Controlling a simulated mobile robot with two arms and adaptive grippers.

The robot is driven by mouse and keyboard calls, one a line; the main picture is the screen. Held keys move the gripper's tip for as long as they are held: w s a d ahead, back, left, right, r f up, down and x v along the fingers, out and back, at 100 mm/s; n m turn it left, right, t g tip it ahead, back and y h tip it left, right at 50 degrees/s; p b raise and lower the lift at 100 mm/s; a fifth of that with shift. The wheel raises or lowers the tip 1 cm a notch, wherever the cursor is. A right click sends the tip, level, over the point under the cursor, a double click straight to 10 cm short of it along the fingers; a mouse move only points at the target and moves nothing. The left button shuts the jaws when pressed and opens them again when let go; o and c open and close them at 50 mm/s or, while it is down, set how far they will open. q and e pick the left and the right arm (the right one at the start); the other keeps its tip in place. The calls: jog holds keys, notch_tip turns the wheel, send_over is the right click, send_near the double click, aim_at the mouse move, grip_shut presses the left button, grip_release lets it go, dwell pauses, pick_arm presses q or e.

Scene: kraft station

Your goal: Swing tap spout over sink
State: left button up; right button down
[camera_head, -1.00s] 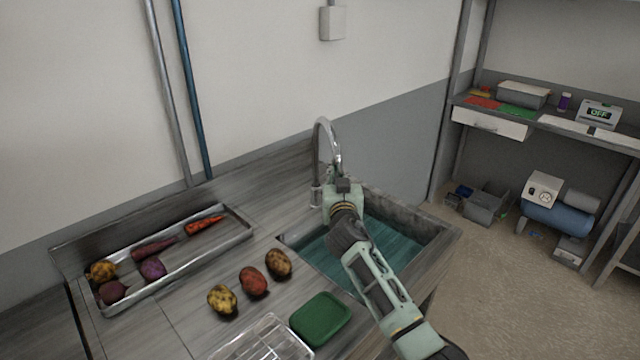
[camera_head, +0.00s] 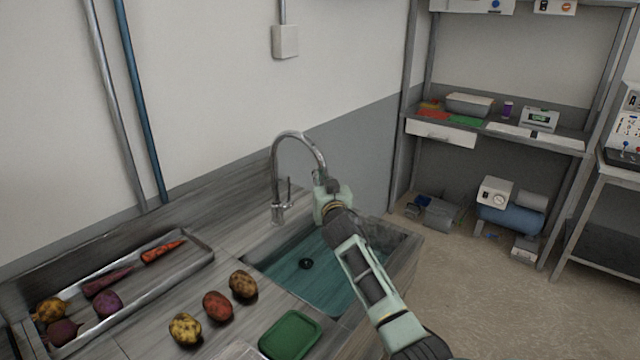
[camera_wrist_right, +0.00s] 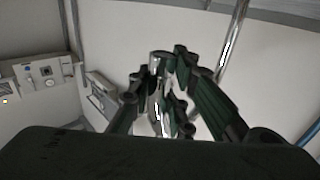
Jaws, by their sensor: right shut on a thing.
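The chrome tap (camera_head: 276,180) stands on the counter behind the sink. Its curved spout arches to the right, and its end reaches over the sink basin (camera_head: 290,262). My right gripper (camera_head: 322,178) is at the spout's end. In the right wrist view the dark fingers (camera_wrist_right: 165,95) are closed around the shiny spout tube (camera_wrist_right: 158,75). The fingers partly hide the spout's tip in both views. My left gripper is not in view.
A metal tray (camera_head: 205,255) with vegetables lies on the left of the counter. Several potatoes (camera_head: 217,305) and a green board (camera_head: 290,335) lie in front of the sink. A wall with pipes rises behind. Shelving (camera_head: 500,135) stands at the right.

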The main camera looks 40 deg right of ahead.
jog(key=shift+d+f, duration=0.1)
jog(key=shift+d, duration=0.05)
jog(key=c, duration=2)
grip_release()
jog(key=o, duration=0.4)
jog(key=shift+s+d, duration=0.15)
jog(key=shift+s, duration=0.05)
jog(key=shift+c, duration=0.2)
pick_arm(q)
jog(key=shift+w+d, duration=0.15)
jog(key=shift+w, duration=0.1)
pick_arm(e)
jog(key=shift+w, duration=0.1)
jog(key=shift+a, duration=0.3)
jog(key=v, duration=1.2)
jog(key=shift+d, duration=0.2)
